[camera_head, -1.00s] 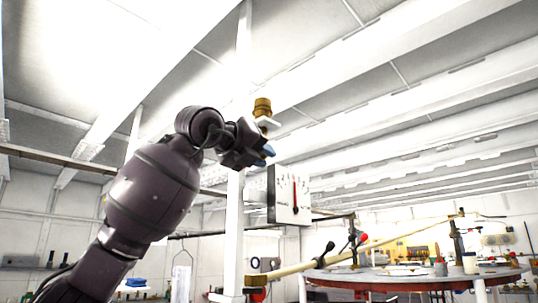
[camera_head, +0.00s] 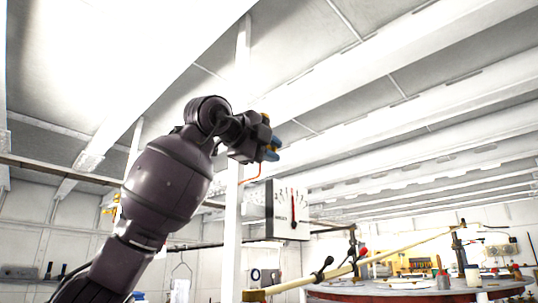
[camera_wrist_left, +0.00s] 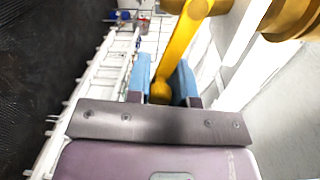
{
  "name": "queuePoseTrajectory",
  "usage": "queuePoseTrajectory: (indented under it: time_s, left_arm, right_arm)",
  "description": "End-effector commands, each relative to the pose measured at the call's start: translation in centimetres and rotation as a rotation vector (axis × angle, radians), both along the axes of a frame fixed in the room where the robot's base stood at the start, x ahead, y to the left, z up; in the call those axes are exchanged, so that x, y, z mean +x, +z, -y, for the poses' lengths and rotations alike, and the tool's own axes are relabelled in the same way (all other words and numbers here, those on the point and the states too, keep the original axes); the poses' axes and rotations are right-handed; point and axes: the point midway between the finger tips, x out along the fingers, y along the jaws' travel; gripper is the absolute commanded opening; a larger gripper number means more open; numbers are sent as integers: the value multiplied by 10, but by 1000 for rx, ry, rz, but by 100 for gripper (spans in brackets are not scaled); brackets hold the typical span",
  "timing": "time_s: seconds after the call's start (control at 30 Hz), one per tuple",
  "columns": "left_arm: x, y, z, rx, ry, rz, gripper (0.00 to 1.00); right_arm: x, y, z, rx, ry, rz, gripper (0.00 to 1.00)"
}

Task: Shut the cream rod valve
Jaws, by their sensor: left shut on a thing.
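My left gripper (camera_head: 270,147) is raised in the middle of the head view, its blue fingertips pointing right. In the left wrist view my left gripper (camera_wrist_left: 163,80) is shut on a yellow lever (camera_wrist_left: 186,42). The lever's rounded end (camera_wrist_left: 160,93) sits between the fingers, and its shaft runs up to the top edge. A brass fitting (camera_wrist_left: 290,20) shows at the upper right. I cannot tell how it joins the lever. A cream rod (camera_head: 385,253) slants across the lower right of the head view, well apart from the gripper. My right gripper is not in view.
A white post (camera_head: 232,245) stands behind my left arm. A white dial gauge (camera_head: 283,228) with a red needle is below and right of the gripper. A round table (camera_head: 400,294) with tools and jars stands at the lower right. Ceiling beams (camera_head: 420,110) run overhead.

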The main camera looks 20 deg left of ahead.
Motion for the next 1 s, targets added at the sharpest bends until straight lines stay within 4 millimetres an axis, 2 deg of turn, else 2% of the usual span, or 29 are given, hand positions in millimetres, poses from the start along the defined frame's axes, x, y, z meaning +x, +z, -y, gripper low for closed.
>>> queuePoseTrajectory:
  time_s: [0.43, 1.0]
  left_arm:
    - [1, 13, 4, -262, 1, -108, 0]
    - [1, 16, 4, -320, 0, -130, 0]
  right_arm:
    - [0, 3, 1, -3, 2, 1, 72]
    - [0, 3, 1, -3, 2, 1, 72]
